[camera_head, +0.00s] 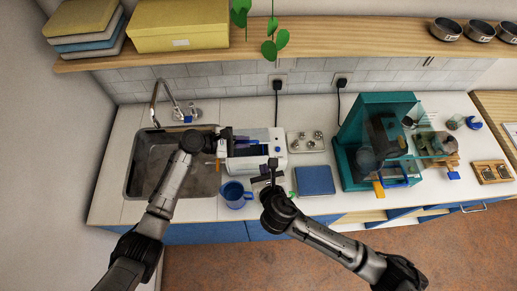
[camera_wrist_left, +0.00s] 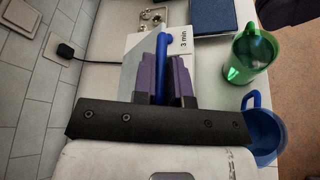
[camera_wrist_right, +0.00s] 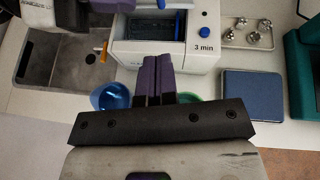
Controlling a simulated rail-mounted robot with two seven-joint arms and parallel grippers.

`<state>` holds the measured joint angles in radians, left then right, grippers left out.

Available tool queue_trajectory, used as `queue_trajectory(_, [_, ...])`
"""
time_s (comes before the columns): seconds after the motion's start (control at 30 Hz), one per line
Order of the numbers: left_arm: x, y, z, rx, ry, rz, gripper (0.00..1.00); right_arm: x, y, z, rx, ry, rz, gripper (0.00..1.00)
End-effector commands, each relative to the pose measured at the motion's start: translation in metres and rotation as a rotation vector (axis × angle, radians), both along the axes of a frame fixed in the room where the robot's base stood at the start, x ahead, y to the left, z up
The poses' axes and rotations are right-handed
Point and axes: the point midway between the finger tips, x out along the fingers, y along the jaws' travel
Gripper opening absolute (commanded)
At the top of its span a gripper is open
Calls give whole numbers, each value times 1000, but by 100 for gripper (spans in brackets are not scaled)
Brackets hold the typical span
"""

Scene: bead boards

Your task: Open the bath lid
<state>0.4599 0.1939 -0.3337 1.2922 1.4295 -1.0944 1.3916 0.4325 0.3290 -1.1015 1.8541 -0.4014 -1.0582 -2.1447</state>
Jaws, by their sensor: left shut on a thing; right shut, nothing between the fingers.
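The bath is a white box (camera_head: 277,148) right of the sink. My left gripper (camera_wrist_left: 163,55) is shut on a blue bar (camera_wrist_left: 161,42), apparently the lid's handle, at the bath's back; the bar also shows in the right wrist view (camera_wrist_right: 160,4). A dark, glassy basin area (camera_wrist_right: 150,50) shows in the bath's top. How far the lid stands open is hard to tell. My right gripper (camera_wrist_right: 157,68) is shut and empty, in front of the bath, above the counter's front edge.
A blue mug (camera_head: 234,196) and a green mug (camera_wrist_left: 250,55) stand before the bath. A blue pad (camera_head: 315,180) and a tray of metal knobs (camera_head: 306,141) lie to its right. The sink (camera_head: 146,160) is left, a teal cabinet (camera_head: 352,135) further right, and a shelf (camera_head: 330,47) overhangs behind.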

Motion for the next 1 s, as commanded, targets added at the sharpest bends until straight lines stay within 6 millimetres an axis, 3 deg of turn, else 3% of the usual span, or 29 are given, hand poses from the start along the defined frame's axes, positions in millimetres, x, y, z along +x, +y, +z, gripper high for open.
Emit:
queue_trajectory(0.23, [1, 2, -2, 6, -2, 5, 0, 39, 11, -19, 1, 1, -1, 0])
queue_trajectory(0.5, [1, 2, -2, 6, -3, 5, 0, 66, 20, -7, 2, 0, 0, 0])
queue_trajectory(1.0, [1, 2, -2, 6, -2, 5, 0, 73, 22, -5, 2, 1, 0, 0])
